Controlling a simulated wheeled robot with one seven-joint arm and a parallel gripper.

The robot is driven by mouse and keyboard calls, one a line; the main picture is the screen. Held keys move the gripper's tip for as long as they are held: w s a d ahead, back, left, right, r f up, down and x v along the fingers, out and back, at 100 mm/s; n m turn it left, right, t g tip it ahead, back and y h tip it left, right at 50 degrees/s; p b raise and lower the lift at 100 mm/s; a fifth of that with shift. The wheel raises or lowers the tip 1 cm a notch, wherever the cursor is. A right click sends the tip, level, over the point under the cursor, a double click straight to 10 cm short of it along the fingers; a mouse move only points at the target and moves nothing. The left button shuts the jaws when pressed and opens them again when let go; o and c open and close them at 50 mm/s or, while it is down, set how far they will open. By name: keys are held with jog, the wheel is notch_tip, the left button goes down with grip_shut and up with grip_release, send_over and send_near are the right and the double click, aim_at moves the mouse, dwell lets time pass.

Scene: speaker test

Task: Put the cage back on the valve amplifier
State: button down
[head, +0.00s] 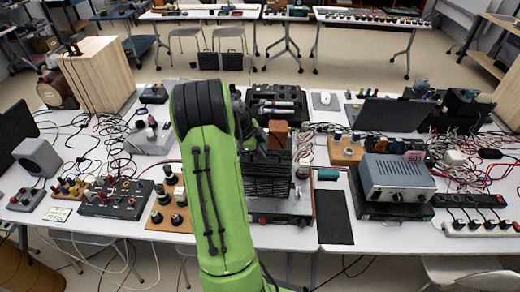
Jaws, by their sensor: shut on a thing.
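The black slatted cage (268,178) is in the middle of the head view, just right of my green arm. It appears upright, above or on the valve amplifier (280,208), whose low grey front with a red light shows below it. I cannot tell whether the cage's lower edge rests on the amplifier or is slightly above it. My gripper (262,140) is at the cage's top, shut on it; its fingertips are largely hidden by my arm. A brown block (291,126) shows at or behind the cage's top. The valves are hidden.
Right of the amplifier lie a dark mat (334,217) and a grey metal unit (397,178). Left are knobbed boards (115,197) and a wooden speaker box (98,75). A black case (276,103) stands behind. Cables clutter the white table.

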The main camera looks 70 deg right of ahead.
jog(key=shift+f+b, duration=2.85)
jog(key=shift+f, duration=0.05)
jog(key=shift+a+r, duration=0.1)
jog(key=shift+a, duration=0.05)
jog(key=shift+f+b, duration=0.35)
jog(key=shift+b, duration=0.3)
jog(key=c, duration=1.1)
grip_release()
notch_tip(320, 180, up, 14)
jog(key=p, duration=0.3)
send_over(257, 163)
jog(key=w+a, duration=0.4)
jog(key=w, duration=0.1)
jog(key=shift+s+d+r, duration=0.15)
jog(key=shift+s+r, duration=0.05)
jog(key=shift+s, duration=0.05)
